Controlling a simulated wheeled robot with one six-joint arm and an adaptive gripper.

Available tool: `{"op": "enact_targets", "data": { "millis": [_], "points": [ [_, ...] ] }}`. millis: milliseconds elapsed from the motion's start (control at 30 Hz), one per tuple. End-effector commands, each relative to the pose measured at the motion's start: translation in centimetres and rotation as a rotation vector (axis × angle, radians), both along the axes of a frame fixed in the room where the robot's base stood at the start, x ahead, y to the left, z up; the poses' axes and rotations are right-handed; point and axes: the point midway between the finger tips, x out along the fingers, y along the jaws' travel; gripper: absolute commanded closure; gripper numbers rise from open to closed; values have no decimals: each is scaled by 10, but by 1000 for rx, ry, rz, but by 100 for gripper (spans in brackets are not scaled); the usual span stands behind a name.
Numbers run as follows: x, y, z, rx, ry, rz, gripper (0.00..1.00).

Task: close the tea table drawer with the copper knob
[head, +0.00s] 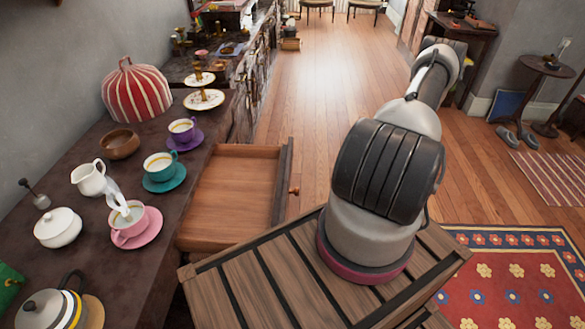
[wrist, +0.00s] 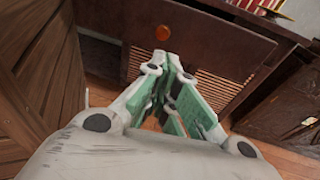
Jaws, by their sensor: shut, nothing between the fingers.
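The tea table drawer (head: 228,190) stands open in the head view, pulled out to the right from under the dark table top (head: 85,160). Its inside is bare wood and looks empty. The copper knob (head: 294,190) is on the outer face of its dark front panel. In the wrist view the knob (wrist: 161,33) shows on the drawer front (wrist: 215,42), just beyond the fingertips. My gripper (wrist: 165,62) is shut and empty, pointing at the front a little below the knob. I cannot tell whether it touches the panel. The head view does not show my gripper.
Cups on saucers, including a pink one (head: 137,224), a white creamer (head: 88,179), a sugar bowl (head: 58,228) and a striped tea cosy (head: 136,92) stand on the table top. My slatted wooden base is close to the drawer. Open floor (head: 305,95) lies beyond.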

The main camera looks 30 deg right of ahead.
Motion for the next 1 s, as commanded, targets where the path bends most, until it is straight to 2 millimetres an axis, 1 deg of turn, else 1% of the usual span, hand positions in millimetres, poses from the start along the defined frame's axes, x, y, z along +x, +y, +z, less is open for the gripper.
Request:
{"op": "enact_targets", "data": {
  "millis": [33, 67, 100, 133, 200, 333, 467, 800, 1000],
  "points": [
    [16, -4, -8, 34, -17, -51, 100],
    [29, -13, -6, 45, -38, -88, 100],
    [45, -25, 2, 51, -68, -125, 100],
    [53, -31, 7, 62, -83, -148, 100],
    [64, -35, 18, 98, -104, -185, 100],
    [68, -28, 25, 132, -105, -187, 100],
    [78, -12, 25, 131, -102, -184, 100],
    [118, 48, 24, 129, -101, -182, 100],
    [135, 72, 24, 129, -102, -183, 100]
  ]
}}
